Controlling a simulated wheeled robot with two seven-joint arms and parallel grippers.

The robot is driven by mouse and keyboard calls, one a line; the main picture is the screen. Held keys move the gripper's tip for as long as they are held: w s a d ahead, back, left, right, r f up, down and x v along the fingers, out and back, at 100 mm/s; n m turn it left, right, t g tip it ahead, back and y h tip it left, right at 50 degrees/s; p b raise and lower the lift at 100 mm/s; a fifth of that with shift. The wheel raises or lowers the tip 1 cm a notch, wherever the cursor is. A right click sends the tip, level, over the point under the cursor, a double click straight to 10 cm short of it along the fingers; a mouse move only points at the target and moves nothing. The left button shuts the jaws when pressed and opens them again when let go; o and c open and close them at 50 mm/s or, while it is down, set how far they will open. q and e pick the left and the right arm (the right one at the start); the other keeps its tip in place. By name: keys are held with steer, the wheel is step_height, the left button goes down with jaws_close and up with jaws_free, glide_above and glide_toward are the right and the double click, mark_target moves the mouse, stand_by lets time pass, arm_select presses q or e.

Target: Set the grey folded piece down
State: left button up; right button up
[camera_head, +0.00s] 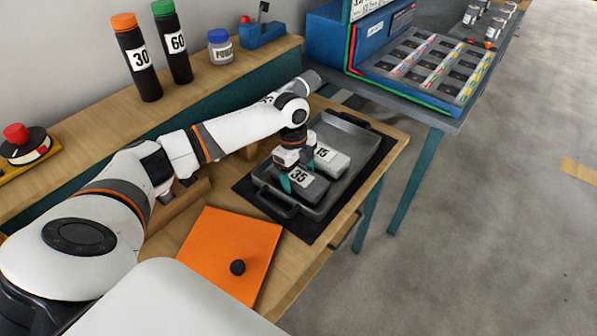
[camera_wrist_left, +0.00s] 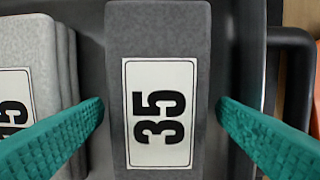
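A dark grey block-shaped piece labelled 35 (camera_head: 313,190) lies in the near part of a grey metal tray (camera_head: 350,137). It fills the middle of the left wrist view (camera_wrist_left: 158,40). A lighter grey folded piece labelled 15 (camera_head: 336,164) lies beside it in the tray; its stacked layers show at the left of the left wrist view (camera_wrist_left: 38,50). My left gripper (camera_head: 297,174) is over the dark piece. Its teal fingers stand on both sides of that piece, with a narrow gap at each side. My right gripper is not in view.
The tray has raised walls and handles and sits on a black mat (camera_head: 247,190). An orange board with a black knob (camera_head: 228,250) lies nearer. Bottles labelled 30 (camera_head: 137,60) and 60 (camera_head: 172,45) stand on the back shelf. A blue rack (camera_head: 420,65) stands beyond.

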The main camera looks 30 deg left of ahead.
mark_target(294, 173)
arm_select(q)
steer(key=shift+o, duration=0.2)
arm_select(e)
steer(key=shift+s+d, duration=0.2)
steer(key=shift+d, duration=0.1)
arm_select(q)
steer(key=shift+r, duration=0.1)
steer(key=shift+r, duration=0.35)
step_height(294, 173, up, 11)
steer(key=a, duration=0.1)
steer(key=shift+a+r+b, duration=0.15)
steer(key=shift+b, duration=0.25)
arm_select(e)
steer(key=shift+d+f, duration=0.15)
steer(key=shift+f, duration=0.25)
arm_select(q)
steer(key=shift+w, duration=0.1)
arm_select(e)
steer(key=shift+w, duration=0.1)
